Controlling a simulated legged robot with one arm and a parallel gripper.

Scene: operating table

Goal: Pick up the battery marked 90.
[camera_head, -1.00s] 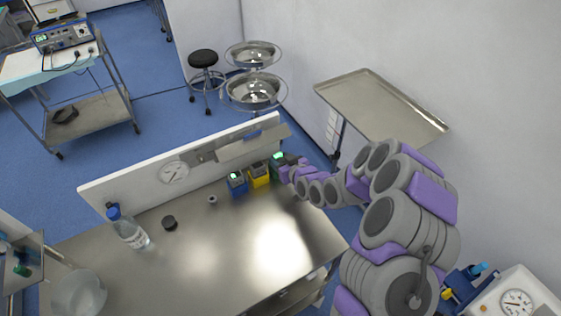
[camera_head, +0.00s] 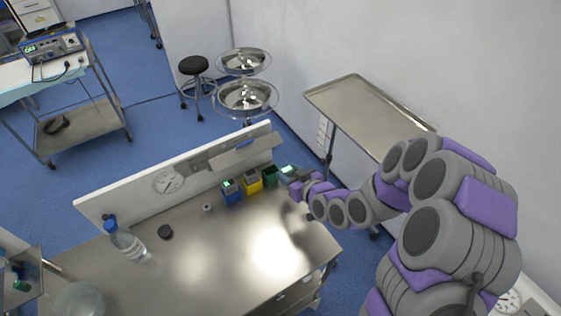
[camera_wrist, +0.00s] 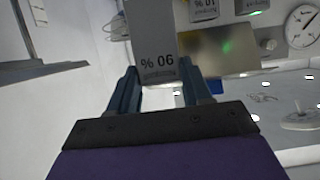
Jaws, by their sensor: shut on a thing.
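The battery marked 90 is a grey block with "90 %" upside down on its face in the wrist view (camera_wrist: 152,40). My gripper (camera_wrist: 158,80) is shut on it, one dark finger on each side. In the head view my gripper (camera_head: 294,173) holds the battery (camera_head: 287,169), its top lit green, just right of the green holder (camera_head: 270,177) and apart from it. Another battery (camera_wrist: 205,12), marked "10 %", shows behind in the wrist view.
The blue holder (camera_head: 232,193) and yellow holder (camera_head: 252,182) stand beside the green one, along the white back panel (camera_head: 130,196). A bottle (camera_head: 125,242) and a black round piece (camera_head: 165,232) are at left on the steel table (camera_head: 205,270). The table's middle is clear.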

